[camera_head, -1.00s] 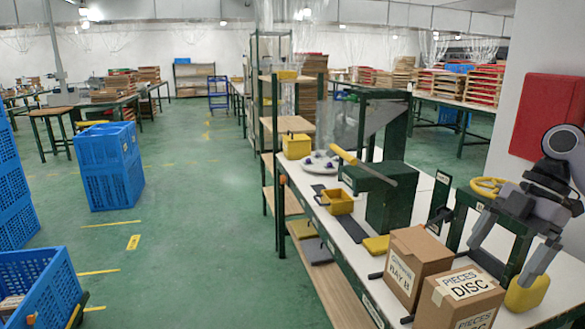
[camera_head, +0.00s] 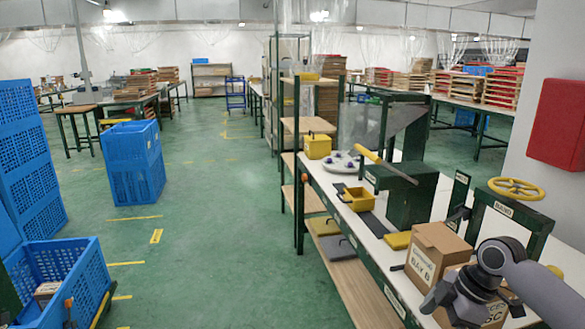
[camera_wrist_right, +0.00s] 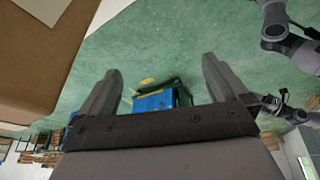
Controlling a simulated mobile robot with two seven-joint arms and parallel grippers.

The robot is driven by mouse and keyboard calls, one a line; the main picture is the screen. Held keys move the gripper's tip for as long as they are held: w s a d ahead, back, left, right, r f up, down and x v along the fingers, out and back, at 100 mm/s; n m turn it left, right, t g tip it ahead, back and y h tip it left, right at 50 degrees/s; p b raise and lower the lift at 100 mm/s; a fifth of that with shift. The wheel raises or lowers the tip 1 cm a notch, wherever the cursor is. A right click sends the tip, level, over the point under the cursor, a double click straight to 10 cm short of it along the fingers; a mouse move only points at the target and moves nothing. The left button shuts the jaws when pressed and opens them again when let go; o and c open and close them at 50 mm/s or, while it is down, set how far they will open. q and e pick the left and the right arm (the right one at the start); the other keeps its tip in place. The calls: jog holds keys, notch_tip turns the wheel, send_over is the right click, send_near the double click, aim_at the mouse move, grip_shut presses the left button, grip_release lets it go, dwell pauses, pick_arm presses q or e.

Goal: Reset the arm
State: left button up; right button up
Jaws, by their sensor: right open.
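My right gripper (camera_head: 472,303) is in the head view at the lower right, in front of the cardboard boxes. In the right wrist view its two fingers (camera_wrist_right: 160,92) are spread wide with nothing between them. Beyond them are green floor and a blue crate (camera_wrist_right: 160,98). My right arm (camera_head: 540,290) comes in from the right edge and hides much of the front box. The left gripper does not show in the head view. Grey arm links (camera_wrist_right: 285,40) show at the right of the wrist view, without a clear gripper.
The workbench (camera_head: 368,262) carries a cardboard box (camera_head: 437,250), a yellow bin (camera_head: 358,199), a green press (camera_head: 400,195) and a yellow handwheel (camera_head: 516,188). Blue crates (camera_head: 132,165) stand on the floor at left. A green floor aisle (camera_head: 215,225) between is clear.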

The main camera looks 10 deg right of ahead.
jog(key=s+a+f+m+t+p, duration=0.2)
jog(key=s+a+f+m+t, duration=0.35)
jog(key=a+f, duration=0.7)
jog(key=s+f+m+t+h+p, duration=0.1)
jog(key=s+m+t, duration=0.2)
jog(key=s+m, duration=0.4)
jog(key=s, duration=0.6)
jog(key=shift+s+a+f+h, duration=0.3)
jog(key=shift+a+f, duration=0.05)
jog(key=shift+f, duration=0.05)
